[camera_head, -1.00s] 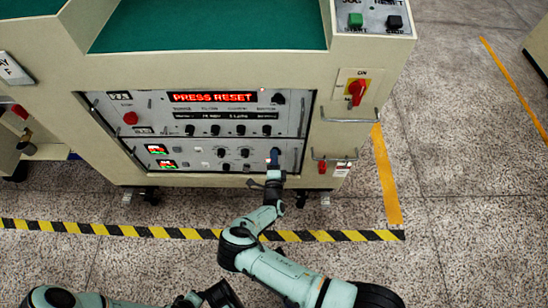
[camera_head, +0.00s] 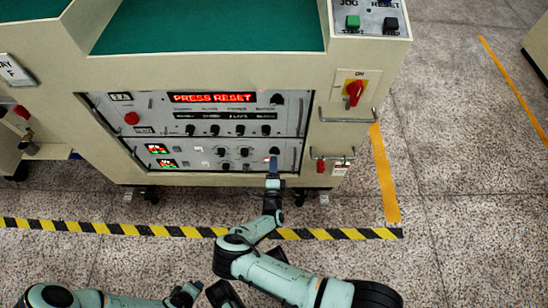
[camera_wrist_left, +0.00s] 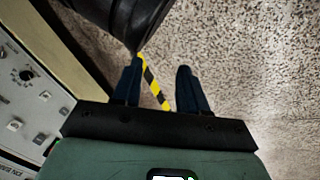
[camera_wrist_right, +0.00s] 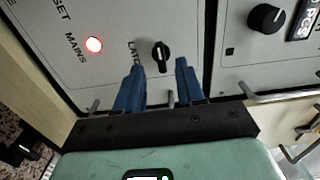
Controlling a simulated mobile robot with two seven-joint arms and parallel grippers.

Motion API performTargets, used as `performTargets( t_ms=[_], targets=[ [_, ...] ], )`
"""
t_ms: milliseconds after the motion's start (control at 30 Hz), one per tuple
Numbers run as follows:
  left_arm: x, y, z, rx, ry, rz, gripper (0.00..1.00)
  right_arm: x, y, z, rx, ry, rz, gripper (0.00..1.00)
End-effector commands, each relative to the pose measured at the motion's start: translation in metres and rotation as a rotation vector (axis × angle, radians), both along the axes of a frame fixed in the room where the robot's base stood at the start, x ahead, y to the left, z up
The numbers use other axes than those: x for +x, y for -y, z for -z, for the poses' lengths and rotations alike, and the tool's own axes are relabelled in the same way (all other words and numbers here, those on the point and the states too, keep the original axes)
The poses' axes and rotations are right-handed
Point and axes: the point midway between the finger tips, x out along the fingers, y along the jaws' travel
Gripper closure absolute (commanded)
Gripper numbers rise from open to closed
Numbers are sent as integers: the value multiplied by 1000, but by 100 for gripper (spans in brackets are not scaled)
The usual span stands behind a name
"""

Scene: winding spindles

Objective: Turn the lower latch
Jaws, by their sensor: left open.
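The lower latch (camera_wrist_right: 160,57) is a small black knob on the grey lower panel, with partly hidden "LATCH" lettering beside it in the right wrist view. Its grip bar stands roughly upright in that view. In the head view it is a small dark knob (camera_head: 275,151) at the panel's right end. My right gripper (camera_wrist_right: 160,68) is open, its blue fingers on either side of the knob in the picture; contact cannot be told. It also shows in the head view (camera_head: 273,164), just below the knob. My left gripper (camera_wrist_left: 158,75) is open and empty above the floor.
A lit lamp (camera_wrist_right: 94,44) marked "MAINS" is left of the latch. The upper panel's display (camera_head: 212,98) reads "PRESS RESET". Metal handles flank the panels. A red rotary switch (camera_head: 354,93) is on the right. Striped tape (camera_head: 130,230) crosses the open floor in front.

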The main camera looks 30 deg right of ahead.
Motion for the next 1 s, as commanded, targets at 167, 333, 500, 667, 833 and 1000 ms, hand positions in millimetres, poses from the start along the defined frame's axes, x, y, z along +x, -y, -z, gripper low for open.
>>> performTargets(
  t_ms=[167,333,500,667,833,1000],
  targets=[
    [5,6,-20,-8,26,10,57,-37,-23,-3,-2,-2,-3,62],
    [-7,12,-26,-24,-7,22,57,-63,-39,-2,-1,-2,-2,62],
    [-11,15,-28,-30,-20,28,57,-77,-47,-1,-2,-1,-1,62],
    [-13,15,-28,-32,-23,29,57,-81,-48,0,-2,-1,1,62],
    [-13,15,-28,-32,-23,29,57,-80,-48,0,-2,-1,1,62],
    [-13,15,-28,-32,-23,29,57,-80,-48,0,-2,-1,0,62]
  ],
)
